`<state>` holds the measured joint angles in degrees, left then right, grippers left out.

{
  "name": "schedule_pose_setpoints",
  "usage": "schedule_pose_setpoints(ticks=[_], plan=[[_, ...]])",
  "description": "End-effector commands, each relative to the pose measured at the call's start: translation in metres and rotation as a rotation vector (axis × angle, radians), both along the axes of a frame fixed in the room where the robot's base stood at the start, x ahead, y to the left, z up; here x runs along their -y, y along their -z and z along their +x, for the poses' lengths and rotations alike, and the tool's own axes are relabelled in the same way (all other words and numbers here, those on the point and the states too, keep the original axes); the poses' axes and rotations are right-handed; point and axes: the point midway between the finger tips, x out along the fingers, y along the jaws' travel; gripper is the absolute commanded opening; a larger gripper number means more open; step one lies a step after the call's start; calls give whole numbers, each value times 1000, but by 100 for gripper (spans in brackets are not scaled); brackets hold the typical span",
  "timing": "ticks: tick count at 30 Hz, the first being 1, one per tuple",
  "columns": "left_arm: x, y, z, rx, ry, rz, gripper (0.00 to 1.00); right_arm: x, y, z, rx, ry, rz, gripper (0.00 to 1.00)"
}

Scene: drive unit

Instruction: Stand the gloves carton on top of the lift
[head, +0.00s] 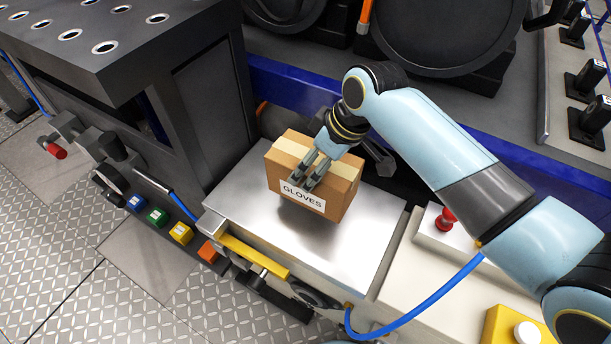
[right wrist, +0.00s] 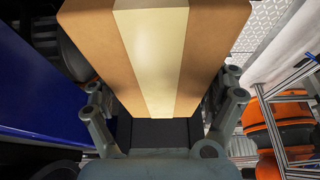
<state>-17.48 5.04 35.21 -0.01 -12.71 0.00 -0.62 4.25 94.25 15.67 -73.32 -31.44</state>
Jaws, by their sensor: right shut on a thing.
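The gloves carton (head: 345,188) is a brown box with a pale tape strip and a white GLOVES label. My right gripper (head: 312,178) is shut on it, with fingers down over its label side. The carton is over the silver top of the lift (head: 340,255), slightly tilted in the picture, with a dark shadow below it. I cannot tell whether its bottom touches the plate. In the right wrist view the carton (right wrist: 205,40) fills the space between the fingers of the right gripper (right wrist: 163,108). My left gripper is not in view.
A dark block with a perforated top (head: 120,45) stands left of the lift. A blue beam (head: 290,85) and large dark round parts lie behind. A red knob (head: 445,219) and a blue hose (head: 420,305) are to the right. The front part of the plate is bare.

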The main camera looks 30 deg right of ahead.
Motion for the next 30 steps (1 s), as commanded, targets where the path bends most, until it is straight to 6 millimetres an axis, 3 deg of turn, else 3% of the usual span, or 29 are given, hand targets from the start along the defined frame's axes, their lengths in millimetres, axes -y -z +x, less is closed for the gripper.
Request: schedule_pose_setpoints(ticks=[5, 15, 25, 26, 28, 30], plan=[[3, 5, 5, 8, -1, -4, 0, -11, 12, 19, 2, 1, 1, 40], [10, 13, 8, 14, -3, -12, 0, -11, 52, 20, 0, 1, 0, 40], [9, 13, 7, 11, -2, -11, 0, -11, 54, 20, 1, 1, 0, 40], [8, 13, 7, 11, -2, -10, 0, -11, 54, 20, 0, 1, 0, 90], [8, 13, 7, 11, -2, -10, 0, -11, 54, 19, 0, 1, 0, 99], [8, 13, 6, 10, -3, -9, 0, -11, 54, 19, 0, 1, 0, 100]])
